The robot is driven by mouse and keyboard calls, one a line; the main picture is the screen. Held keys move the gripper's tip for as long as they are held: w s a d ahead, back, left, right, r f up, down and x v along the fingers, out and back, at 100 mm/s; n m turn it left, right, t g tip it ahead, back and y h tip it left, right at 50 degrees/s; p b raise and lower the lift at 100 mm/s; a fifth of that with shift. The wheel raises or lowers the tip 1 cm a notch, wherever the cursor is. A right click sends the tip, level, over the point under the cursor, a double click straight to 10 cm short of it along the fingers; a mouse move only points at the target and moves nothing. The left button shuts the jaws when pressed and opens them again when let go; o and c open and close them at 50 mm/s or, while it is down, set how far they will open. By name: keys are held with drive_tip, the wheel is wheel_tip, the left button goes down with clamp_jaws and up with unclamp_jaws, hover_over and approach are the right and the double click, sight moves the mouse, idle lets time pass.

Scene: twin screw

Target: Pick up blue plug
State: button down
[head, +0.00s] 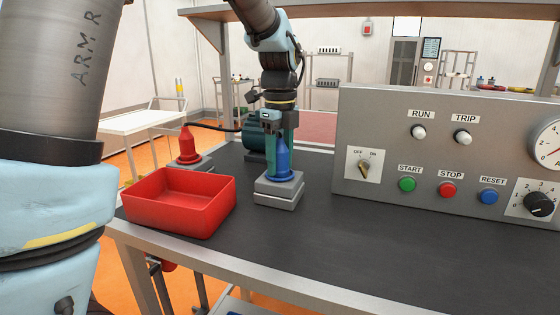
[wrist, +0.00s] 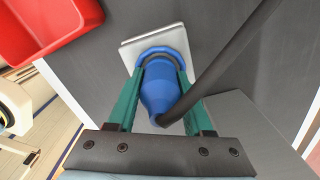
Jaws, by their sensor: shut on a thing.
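The blue plug (head: 283,158) stands upright in a grey square socket block (head: 279,194) on the dark bench. In the wrist view the blue plug (wrist: 160,88) lies between the two green fingers, with a dark cable running from its end. My gripper (head: 281,168) points down over the block and is shut on the plug's sides. It also shows in the wrist view (wrist: 159,82). The plug's wider blue collar (wrist: 160,54) is at the block (wrist: 150,39). Whether its tip is still in the socket is hidden.
A red tray (head: 180,221) sits left of the block. A red plug (head: 187,145) stands behind the tray on another grey block. A grey control panel (head: 385,135) with buttons and a dial rises to the right. The bench front (head: 350,255) is clear.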

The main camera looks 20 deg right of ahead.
sight(280, 137)
idle(0.3)
wheel_tip(280, 137, up, 10)
drive_tip(key=shift+f, duration=0.1)
drive_tip(key=shift+r+p, duration=0.3)
drive_tip(key=shift+r, duration=0.35)
drive_tip(key=shift+r+p, duration=1.15)
drive_tip(key=shift+p, duration=0.05)
drive_tip(key=shift+r+p, duration=1.3)
drive_tip(key=shift+p, duration=0.05)
drive_tip(key=shift+w+a, duration=0.1)
